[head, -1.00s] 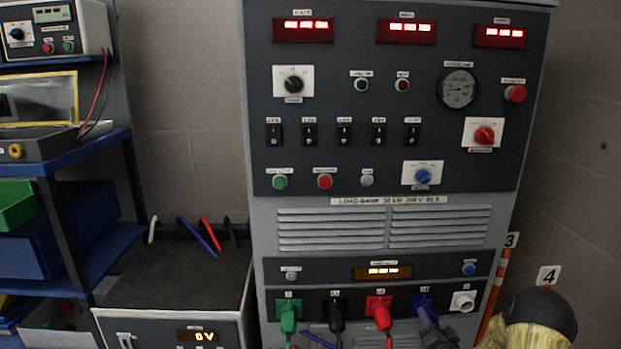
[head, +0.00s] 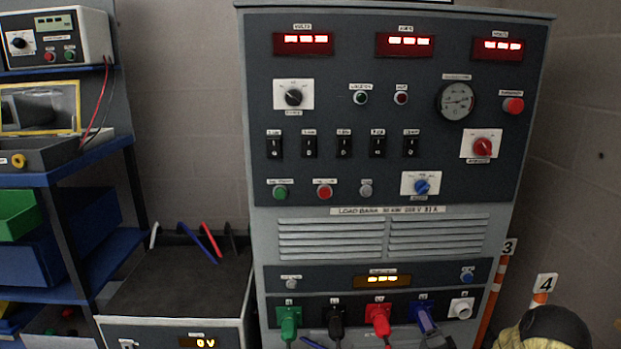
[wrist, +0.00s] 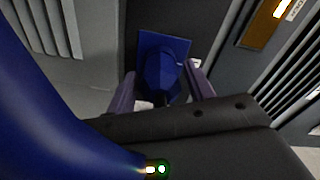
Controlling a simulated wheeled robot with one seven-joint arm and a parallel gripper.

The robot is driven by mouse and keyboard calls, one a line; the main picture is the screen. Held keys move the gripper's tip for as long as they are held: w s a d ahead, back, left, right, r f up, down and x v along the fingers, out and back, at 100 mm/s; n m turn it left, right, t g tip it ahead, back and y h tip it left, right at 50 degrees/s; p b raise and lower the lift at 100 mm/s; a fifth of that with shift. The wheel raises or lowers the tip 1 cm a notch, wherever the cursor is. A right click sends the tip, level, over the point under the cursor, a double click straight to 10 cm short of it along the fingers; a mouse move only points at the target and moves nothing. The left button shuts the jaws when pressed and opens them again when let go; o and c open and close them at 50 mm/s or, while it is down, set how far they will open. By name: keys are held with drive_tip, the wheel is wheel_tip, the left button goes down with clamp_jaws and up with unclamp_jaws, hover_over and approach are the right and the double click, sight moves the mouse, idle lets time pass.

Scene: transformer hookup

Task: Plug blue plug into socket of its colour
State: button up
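The blue plug (wrist: 165,75) is at the blue socket (wrist: 152,45) in the wrist view, its body against the square blue plate. How deep it sits is hidden. My gripper (wrist: 160,70) has its two fingers on either side of the plug, with a gap showing on the left side, and looks open. In the head view, my gripper (head: 426,322) covers most of the blue socket (head: 414,309), the fourth in the bottom row. The blue plug is mostly hidden there.
Green (head: 289,318), black (head: 335,318) and red (head: 379,316) plugs sit in the sockets to the left, with hanging leads. A white socket (head: 461,308) is to the right. A dark-topped bench unit (head: 180,275) stands left of the cabinet. A striped post (head: 495,290) stands right.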

drive_tip(key=shift+o, duration=0.9)
drive_tip(key=shift+w+a+r, duration=0.1)
drive_tip(key=shift+w+r, duration=0.3)
drive_tip(key=shift+r, duration=0.15)
drive_tip(key=shift+s, duration=0.15)
drive_tip(key=shift+s+d+f+p, duration=0.1)
drive_tip(key=shift+s+f+p, duration=0.1)
drive_tip(key=shift+s, duration=0.65)
drive_tip(key=shift+s+d+f+p, duration=0.1)
drive_tip(key=shift+s+p, duration=0.15)
drive_tip(key=shift+s, duration=0.6)
drive_tip(key=shift+s+f+p, duration=0.1)
drive_tip(key=shift+s+p, duration=0.1)
drive_tip(key=shift+s, duration=0.65)
drive_tip(key=s+p, duration=0.5)
drive_tip(key=s, duration=1.2)
drive_tip(key=shift+s+d+p, duration=0.2)
drive_tip(key=shift+d+p, duration=0.15)
